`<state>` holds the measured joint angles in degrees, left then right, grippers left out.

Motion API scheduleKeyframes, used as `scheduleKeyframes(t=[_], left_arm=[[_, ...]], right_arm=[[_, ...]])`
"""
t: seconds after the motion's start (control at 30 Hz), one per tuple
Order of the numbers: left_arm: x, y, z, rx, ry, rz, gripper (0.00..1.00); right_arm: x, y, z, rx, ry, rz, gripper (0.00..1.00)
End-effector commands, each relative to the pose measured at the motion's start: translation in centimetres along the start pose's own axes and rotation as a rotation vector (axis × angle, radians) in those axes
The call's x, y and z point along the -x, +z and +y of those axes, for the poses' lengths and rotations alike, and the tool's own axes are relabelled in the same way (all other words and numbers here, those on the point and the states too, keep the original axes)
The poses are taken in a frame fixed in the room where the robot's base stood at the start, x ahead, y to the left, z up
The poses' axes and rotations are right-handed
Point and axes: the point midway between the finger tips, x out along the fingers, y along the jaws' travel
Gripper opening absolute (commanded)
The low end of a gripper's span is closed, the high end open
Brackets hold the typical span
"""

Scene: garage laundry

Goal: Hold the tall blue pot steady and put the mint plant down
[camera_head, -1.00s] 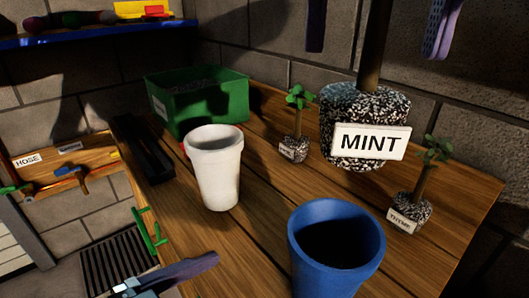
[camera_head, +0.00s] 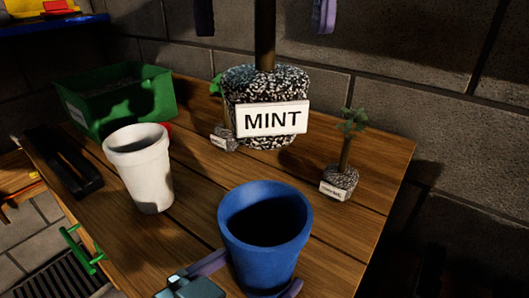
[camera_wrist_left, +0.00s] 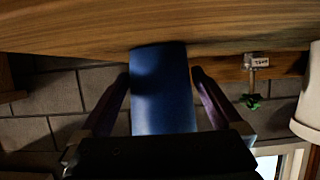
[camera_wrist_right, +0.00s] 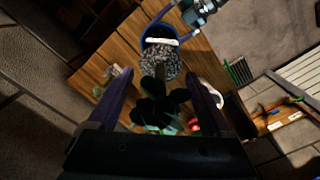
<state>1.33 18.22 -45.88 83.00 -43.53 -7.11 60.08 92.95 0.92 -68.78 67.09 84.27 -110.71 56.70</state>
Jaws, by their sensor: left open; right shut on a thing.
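The tall blue pot (camera_head: 262,225) stands upright and looks empty on the wooden bench. My left gripper (camera_wrist_left: 161,76) is open, with its fingers on either side of the blue pot, which also shows in the left wrist view (camera_wrist_left: 163,100); small gaps show beside it. My right gripper (camera_head: 264,15) is shut on the mint plant, high above the bench. The mint plant's speckled root ball (camera_head: 265,85) bears a white MINT label and hangs upright, beyond the blue pot in the head view. Its leaves (camera_wrist_right: 160,105) show between the fingers in the right wrist view.
A white pot (camera_head: 142,170) stands left of the blue pot. A small labelled plant (camera_head: 341,178) stands on the right, and another (camera_head: 222,138) is partly hidden behind the mint. A green bin (camera_head: 115,100) and a black tray (camera_head: 62,160) are at the left.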

Motion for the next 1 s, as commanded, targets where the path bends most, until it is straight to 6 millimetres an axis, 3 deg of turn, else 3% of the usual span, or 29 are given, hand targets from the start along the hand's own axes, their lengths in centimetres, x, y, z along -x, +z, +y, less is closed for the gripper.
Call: scheduleKeyframes(t=[0.2, 0.57, 1.0], left_arm=[[-1.8, -0.1, 0.0, 0.001, 0.000, 0.000, 1.00], [-2.0, 0.0, 0.1, 0.001, 0.002, 0.000, 0.99], [-2.0, 0.0, 0.1, 0.001, 0.001, -0.001, 0.49]], right_arm=[[0.0, 0.0, 0.0, 0.000, 0.000, 0.001, 0.13], [0.0, 0.0, 0.0, 0.000, 0.000, 0.000, 0.13], [0.0, 0.0, 0.0, 0.000, 0.000, 0.001, 0.13]])
